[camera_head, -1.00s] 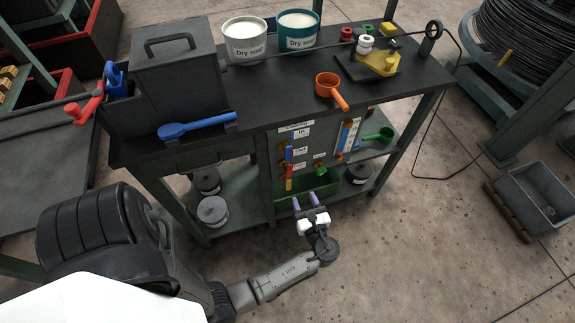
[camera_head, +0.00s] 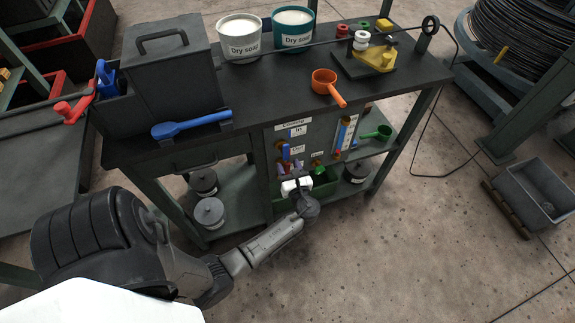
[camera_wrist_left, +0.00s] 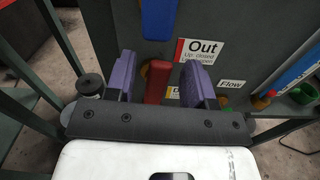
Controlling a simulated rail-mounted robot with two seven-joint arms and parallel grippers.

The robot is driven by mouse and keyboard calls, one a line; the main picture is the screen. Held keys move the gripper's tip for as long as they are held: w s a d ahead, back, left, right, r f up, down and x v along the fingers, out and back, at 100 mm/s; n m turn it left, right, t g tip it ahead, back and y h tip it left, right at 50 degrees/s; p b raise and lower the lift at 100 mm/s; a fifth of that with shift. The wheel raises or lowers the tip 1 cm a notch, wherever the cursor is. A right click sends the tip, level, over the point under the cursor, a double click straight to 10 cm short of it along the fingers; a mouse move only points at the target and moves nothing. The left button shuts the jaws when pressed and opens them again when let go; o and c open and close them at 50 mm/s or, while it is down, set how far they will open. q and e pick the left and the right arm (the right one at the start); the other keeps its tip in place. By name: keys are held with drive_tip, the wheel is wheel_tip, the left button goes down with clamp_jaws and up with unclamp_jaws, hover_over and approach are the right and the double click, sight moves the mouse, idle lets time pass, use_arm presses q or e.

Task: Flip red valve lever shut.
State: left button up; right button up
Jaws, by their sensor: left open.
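The red valve lever (camera_wrist_left: 158,82) stands upright in the left wrist view, between the two purple fingers of my open left gripper (camera_wrist_left: 158,75). A gap shows on each side of it, and I see no grip on it. In the head view my left gripper (camera_head: 289,170) is at the front of the valve panel (camera_head: 310,153) and hides the red lever. A blue lever (camera_wrist_left: 158,18) is above the red one; it also shows in the head view (camera_head: 286,152). A sign reading "Out" (camera_wrist_left: 201,50) is to the right. My right gripper is not in view.
A green valve handle (camera_head: 318,168) and a gauge strip (camera_head: 345,132) are to the right on the panel. A green bin (camera_head: 325,183) is below. The bench top (camera_head: 265,95) overhangs above. The floor in front is clear.

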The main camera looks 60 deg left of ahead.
use_arm(q)
drive_tip(key=shift+w+a, duration=0.1)
drive_tip(key=shift+a, duration=0.55)
drive_tip(key=shift+c, duration=0.5)
clamp_jaws()
drive_tip(key=shift+s+n+p, duration=0.3)
drive_tip(key=shift+n, duration=0.4)
drive_tip(key=shift+o, duration=0.5)
unclamp_jaws()
drive_tip(key=s+d+p, duration=0.1)
drive_tip(key=s+d, duration=0.1)
drive_tip(key=d, duration=1.1)
drive_tip(key=shift+s+d+p, duration=0.15)
drive_tip(key=shift+d+p, duration=0.15)
drive_tip(key=shift+p, duration=0.1)
